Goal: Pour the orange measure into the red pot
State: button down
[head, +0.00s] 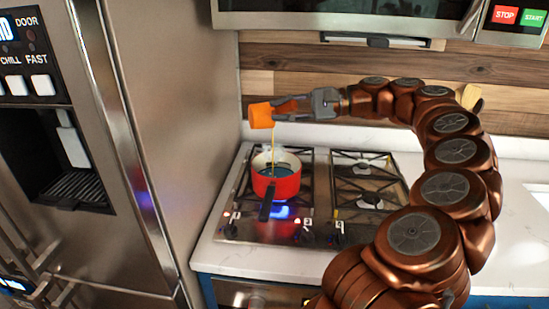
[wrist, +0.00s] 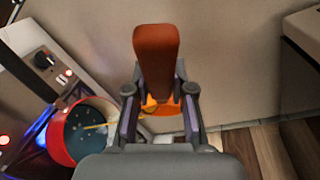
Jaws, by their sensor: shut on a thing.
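My gripper (head: 297,106) is shut on the orange measure (head: 262,116), which is tilted above the red pot (head: 276,185). A thin yellowish stream falls from the measure into the pot. The pot stands on the left part of the stove, with a blue flame lit under it and its dark handle towards the front. In the wrist view, my gripper (wrist: 160,108) holds the measure (wrist: 157,55) between its fingers. The pot (wrist: 62,150) is at lower left there, with dark liquid and the yellow stream inside it. The measure's inside is hidden in the head view.
The stove (head: 325,220) has free burners at right (head: 368,195). A steel fridge (head: 150,150) stands close at left. White counter (head: 480,200) is clear at right, partly behind my arm. A microwave (head: 350,20) hangs above.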

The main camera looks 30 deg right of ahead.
jog(key=shift+s+d+m+t+y+p, duration=0.15)
jog(key=shift+d+m+t+y+p, duration=0.2)
jog(key=shift+d+t+y, duration=0.3)
dwell(0.9)
jog(key=shift+s+d+f+m+t+y+b, duration=0.15)
jog(key=shift+d+f+m+t+y+b, duration=0.25)
jog(key=shift+b, duration=0.45)
jog(key=shift+s+d+m+t+y+b, duration=0.1)
jog(key=shift+d+t+y+b, duration=0.15)
jog(key=shift+d+y+b, duration=0.35)
dwell(0.7)
jog(key=shift+w+a+r+n+g+h+p, duration=0.1)
jog(key=shift+a+r+n+g+h+p, duration=0.1)
jog(key=shift+a+n+g+h+p, duration=0.35)
jog(key=shift+w+a+r+n+g+h+p, duration=0.1)
jog(key=shift+a+r+n+g+h+p, duration=0.2)
jog(key=shift+a+h+p, duration=0.35)
jog(key=shift+w+a+f+g+h, duration=0.15)
jog(key=shift+a+g+h, duration=0.2)
